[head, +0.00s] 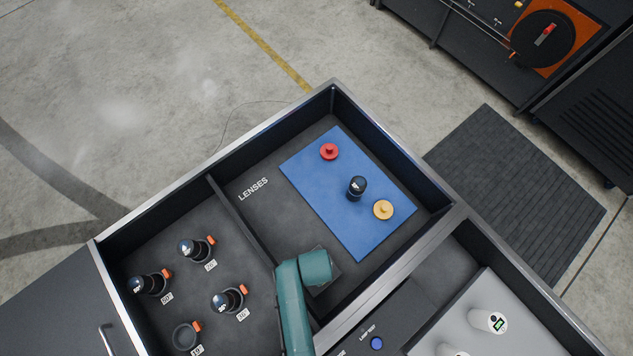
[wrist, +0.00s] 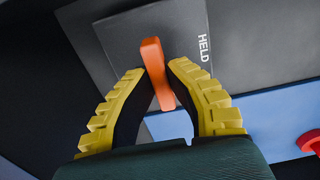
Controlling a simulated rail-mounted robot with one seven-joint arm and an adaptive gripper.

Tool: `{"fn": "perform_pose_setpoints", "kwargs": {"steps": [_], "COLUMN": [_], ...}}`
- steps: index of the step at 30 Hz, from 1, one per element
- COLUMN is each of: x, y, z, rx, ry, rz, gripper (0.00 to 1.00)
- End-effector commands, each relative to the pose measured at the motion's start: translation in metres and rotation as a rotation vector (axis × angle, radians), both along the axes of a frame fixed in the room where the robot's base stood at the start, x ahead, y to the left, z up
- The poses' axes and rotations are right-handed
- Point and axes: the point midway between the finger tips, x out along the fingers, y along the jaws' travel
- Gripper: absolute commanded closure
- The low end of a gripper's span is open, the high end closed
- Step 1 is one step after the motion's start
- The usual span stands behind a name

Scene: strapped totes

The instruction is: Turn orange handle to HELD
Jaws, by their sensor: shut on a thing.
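The orange handle (wrist: 154,62) shows in the wrist view as a bar on a dark grey plate (wrist: 119,30). It lies between the two yellow fingers of my gripper (wrist: 159,74), which is shut on it. The bar runs nearly up and down in that view, with its top leaning slightly left. The word HELD (wrist: 203,41) is printed on the plate to the right of the bar, and the bar does not point straight at it. In the head view my teal arm hides the handle and fingers; part of the plate (head: 327,280) shows beside it.
In the lens tray, a blue mat (head: 309,169) carries a red knob-shaped piece (head: 329,152), a dark lens (head: 357,188) and a yellow piece (head: 383,210). A divider (head: 236,211) separates several lens holders at left. A grey panel with white cylinders (head: 489,320) is at lower right.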

Motion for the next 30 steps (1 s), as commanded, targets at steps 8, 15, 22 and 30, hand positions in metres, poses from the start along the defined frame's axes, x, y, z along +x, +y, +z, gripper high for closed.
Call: {"fn": "perform_pose_setpoints", "kwargs": {"steps": [8, 15, 22, 30], "x": [-0.0016, -0.0014, -0.0018, -0.002], "y": [-0.0003, -0.0001, -0.0002, -0.0002], "z": [0.0001, 0.002, 0.0021, 0.0009], "rx": [0.0, 0.0, 0.001, 0.001], "ry": [0.004, 0.004, 0.005, 0.005], "rz": [0.045, 0.185, 0.392, 0.648], "gripper": [1.0, 1.0, 1.0, 1.0]}}
